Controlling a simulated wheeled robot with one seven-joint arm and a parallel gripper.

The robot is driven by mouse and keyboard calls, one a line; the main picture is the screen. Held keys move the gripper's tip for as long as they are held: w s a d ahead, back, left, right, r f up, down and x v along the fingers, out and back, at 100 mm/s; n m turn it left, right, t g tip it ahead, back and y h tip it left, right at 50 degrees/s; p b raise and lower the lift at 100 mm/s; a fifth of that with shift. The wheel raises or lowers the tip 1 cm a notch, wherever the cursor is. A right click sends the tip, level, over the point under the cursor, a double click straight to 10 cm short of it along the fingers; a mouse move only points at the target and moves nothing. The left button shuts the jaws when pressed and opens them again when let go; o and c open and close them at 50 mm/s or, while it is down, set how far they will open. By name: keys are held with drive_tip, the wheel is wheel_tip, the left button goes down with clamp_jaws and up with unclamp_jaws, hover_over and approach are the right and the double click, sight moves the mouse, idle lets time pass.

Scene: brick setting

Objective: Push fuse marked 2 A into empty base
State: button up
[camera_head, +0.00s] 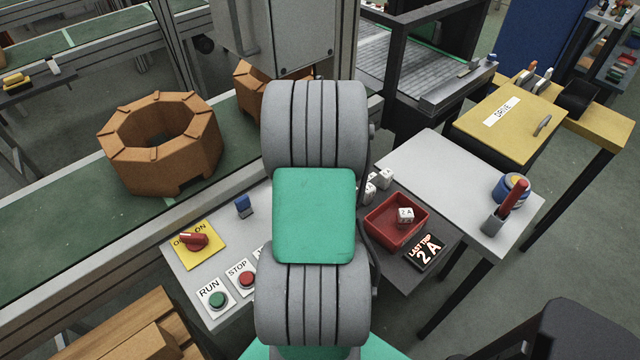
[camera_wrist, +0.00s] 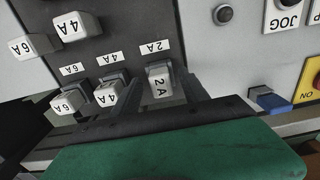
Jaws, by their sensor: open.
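In the wrist view a white fuse marked 2 A (camera_wrist: 159,87) stands at the base (camera_wrist: 157,69) under the 2 A label. I cannot tell how deep it sits. My gripper (camera_wrist: 162,97) is open, with its dark fingers on either side of this fuse; contact is unclear. White fuses marked 4 A (camera_wrist: 108,94) and 6 A (camera_wrist: 68,101) stand at the bases beside it. In the head view my arm hides my gripper and these bases. Another fuse marked 2 A (camera_head: 405,215) lies in the red tray (camera_head: 378,236).
Further fuses marked 4 A (camera_wrist: 76,26) and 6 A (camera_wrist: 34,46) stand on the dark panel. A sign (camera_head: 426,252) reads LAST TRIP 2A. A red rotary switch (camera_head: 194,240), push buttons (camera_head: 246,279) and a blue part (camera_head: 243,206) stand on the console's left side.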

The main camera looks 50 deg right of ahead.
wheel_tip(320, 180, up, 7)
drive_tip(key=shift+f, duration=0.2)
idle(0.3)
